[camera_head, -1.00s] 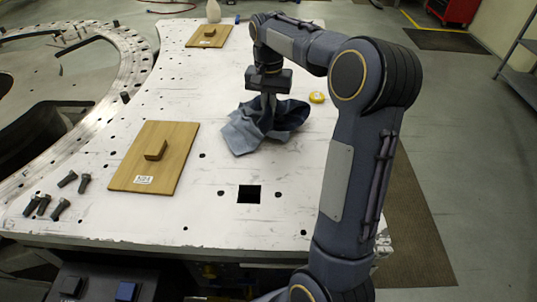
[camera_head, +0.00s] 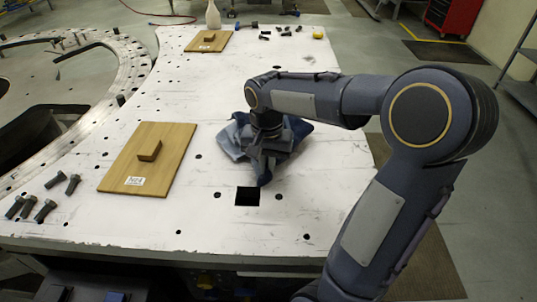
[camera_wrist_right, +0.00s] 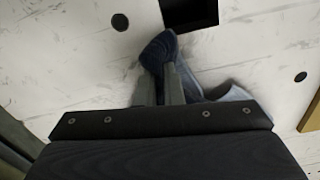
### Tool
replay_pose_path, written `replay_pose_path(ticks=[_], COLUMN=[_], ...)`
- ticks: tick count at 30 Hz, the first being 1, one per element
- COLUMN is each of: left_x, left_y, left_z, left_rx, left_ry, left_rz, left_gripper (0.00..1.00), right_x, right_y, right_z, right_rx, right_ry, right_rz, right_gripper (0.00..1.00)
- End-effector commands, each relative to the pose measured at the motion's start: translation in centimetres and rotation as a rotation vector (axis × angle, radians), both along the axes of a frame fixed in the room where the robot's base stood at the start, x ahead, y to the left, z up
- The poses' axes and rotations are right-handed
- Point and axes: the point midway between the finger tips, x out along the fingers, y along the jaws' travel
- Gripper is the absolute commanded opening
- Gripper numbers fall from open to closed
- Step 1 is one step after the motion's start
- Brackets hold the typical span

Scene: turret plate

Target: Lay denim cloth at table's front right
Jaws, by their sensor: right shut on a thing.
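The blue denim cloth (camera_head: 298,130) is bunched and hangs around my right gripper (camera_head: 262,165), over the right middle of the white table (camera_head: 310,205), just behind the square hole. My right gripper points down and is shut on the cloth. In the right wrist view the fingers (camera_wrist_right: 170,85) have a dark blue fold of the cloth (camera_wrist_right: 158,50) at their tips, and a paler part (camera_wrist_right: 225,95) shows to the right. I cannot tell whether the cloth's lower edge touches the table. My left gripper is not in view.
A wooden board (camera_head: 170,175) with a small block lies left of the cloth, and several dark bolts (camera_head: 42,205) lie at the front left. A second board (camera_head: 208,42), a bottle and a yellow item (camera_head: 318,33) are at the back. The table's front right is bare.

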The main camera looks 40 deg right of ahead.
Motion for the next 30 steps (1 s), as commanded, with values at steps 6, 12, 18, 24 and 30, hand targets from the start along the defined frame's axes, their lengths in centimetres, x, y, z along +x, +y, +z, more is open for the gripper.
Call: replay_pose_path(ticks=[6,12,18,24,30], left_x=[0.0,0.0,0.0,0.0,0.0], left_y=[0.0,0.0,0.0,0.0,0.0], left_z=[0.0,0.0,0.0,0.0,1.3], left_rx=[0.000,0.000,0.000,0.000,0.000], left_ry=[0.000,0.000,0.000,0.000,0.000], left_rz=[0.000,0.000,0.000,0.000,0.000], left_gripper=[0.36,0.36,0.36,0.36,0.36], right_x=[-0.1,0.0,0.0,-0.1,-0.4], right_y=[0.1,0.0,0.0,0.0,0.3], right_z=[0.0,0.0,0.0,0.0,1.5], right_rx=[0.000,0.000,0.000,0.000,-0.001], right_ry=[0.000,0.000,0.000,0.000,-0.001], right_rz=[0.000,0.000,0.000,0.000,0.001], right_gripper=[0.00,0.27,0.45,0.45,0.45])
